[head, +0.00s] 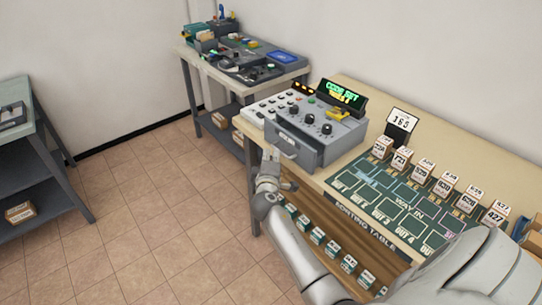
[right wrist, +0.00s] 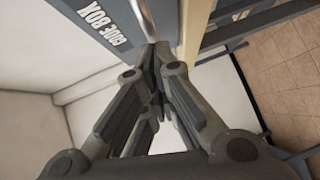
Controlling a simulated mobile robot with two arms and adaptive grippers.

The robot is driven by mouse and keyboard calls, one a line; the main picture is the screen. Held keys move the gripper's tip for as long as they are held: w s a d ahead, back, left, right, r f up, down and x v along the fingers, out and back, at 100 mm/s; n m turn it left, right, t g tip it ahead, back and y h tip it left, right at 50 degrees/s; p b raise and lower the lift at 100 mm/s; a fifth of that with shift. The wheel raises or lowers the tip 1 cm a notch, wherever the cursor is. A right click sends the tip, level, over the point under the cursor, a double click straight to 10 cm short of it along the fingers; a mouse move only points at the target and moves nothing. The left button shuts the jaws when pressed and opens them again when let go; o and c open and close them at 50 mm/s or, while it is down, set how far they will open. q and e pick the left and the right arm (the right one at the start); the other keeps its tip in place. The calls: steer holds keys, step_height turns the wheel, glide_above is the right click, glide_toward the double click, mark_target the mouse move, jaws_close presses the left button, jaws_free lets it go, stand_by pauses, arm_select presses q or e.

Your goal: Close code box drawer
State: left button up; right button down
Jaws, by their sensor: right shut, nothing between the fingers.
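The grey code box (head: 345,138) stands on the sorting table, with knobs on top and a lit display reading "CODE SET". Its drawer (head: 291,146) is pulled out toward the left front, with a dark gap behind its front panel. My right gripper (head: 272,157) is shut and empty, low in front of the drawer front. In the right wrist view the closed fingertips (right wrist: 158,50) are close by a grey panel (right wrist: 90,25) lettered "CODE BOX"; I cannot tell whether they touch it. My left gripper is not in view.
Several boxes sit on the shelf below. A second table (head: 225,72) with equipment stands behind. The tiled floor at left is clear.

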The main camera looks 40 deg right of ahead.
mark_target(282, 144)
steer(key=d, duration=0.4)
steer(key=shift+w+d+r, duration=0.1)
steer(key=shift+w+d, duration=0.05)
steer(key=shift+d, duration=0.15)
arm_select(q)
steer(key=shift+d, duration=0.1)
